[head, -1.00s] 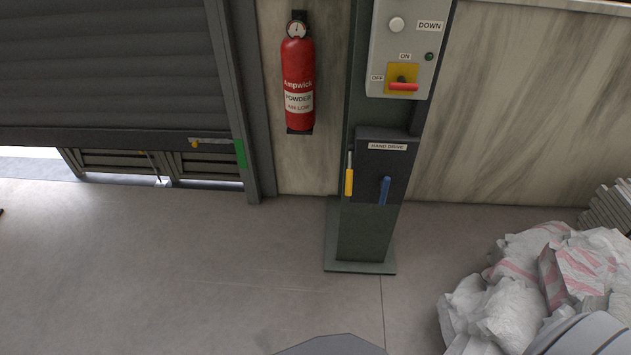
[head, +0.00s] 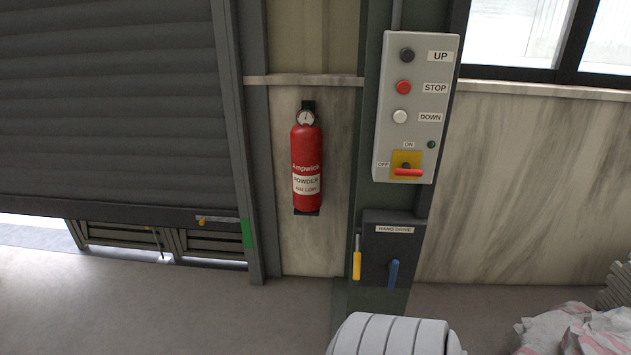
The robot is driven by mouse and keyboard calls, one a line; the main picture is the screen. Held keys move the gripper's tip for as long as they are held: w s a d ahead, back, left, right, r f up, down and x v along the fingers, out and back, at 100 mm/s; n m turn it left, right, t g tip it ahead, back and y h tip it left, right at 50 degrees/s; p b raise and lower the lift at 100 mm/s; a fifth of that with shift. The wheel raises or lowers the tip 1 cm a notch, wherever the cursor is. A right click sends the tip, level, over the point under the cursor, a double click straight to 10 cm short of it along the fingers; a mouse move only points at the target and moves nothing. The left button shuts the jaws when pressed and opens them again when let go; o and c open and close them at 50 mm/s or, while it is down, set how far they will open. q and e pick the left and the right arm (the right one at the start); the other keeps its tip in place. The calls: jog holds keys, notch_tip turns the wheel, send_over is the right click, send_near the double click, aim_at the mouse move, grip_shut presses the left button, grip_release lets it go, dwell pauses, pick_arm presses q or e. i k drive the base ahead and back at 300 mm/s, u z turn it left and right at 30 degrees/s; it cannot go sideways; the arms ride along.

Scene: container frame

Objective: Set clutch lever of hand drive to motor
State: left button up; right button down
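The hand drive (head: 381,236) is a dark box low on the green post, with a white "HAND DRIVE" label at its top. A blue lever (head: 393,273) hangs down from its front, right of centre. A yellow-handled lever (head: 357,264) hangs at its left side. No motor marking can be read, and I cannot tell which of the two is the clutch lever. Neither of my grippers is in view. A light grey ribbed part, likely my own arm, shows at the bottom centre, below the hand drive.
A control panel (head: 384,135) with UP, STOP and DOWN buttons and a red-handled switch (head: 408,172) is above the hand drive. A fire extinguisher (head: 306,163) hangs to the left. The roller shutter (head: 110,110) is slightly raised. White sacks (head: 570,331) lie at right.

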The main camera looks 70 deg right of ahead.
aim_at(357, 255)
jog(key=i, duration=1.35)
jog(key=z, duration=1.95)
